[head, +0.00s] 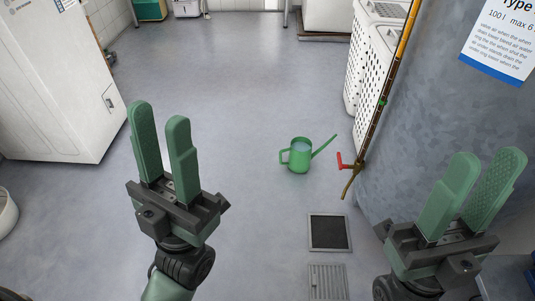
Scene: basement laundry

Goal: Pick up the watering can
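The green watering can (299,157) stands upright on the grey floor near the middle of the head view. Its long spout points up to the right and its handle is on the left side. My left gripper (160,128) is to the left of the can, raised above the floor, with its two green fingers apart and nothing between them. My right gripper (484,176) is at the lower right, in front of the large grey cylinder, also with fingers apart and empty. Neither gripper touches the can.
A large grey cylindrical tank (440,110) with a label stands at the right. White perforated baskets (368,70) are behind. A white appliance (55,80) is at left.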

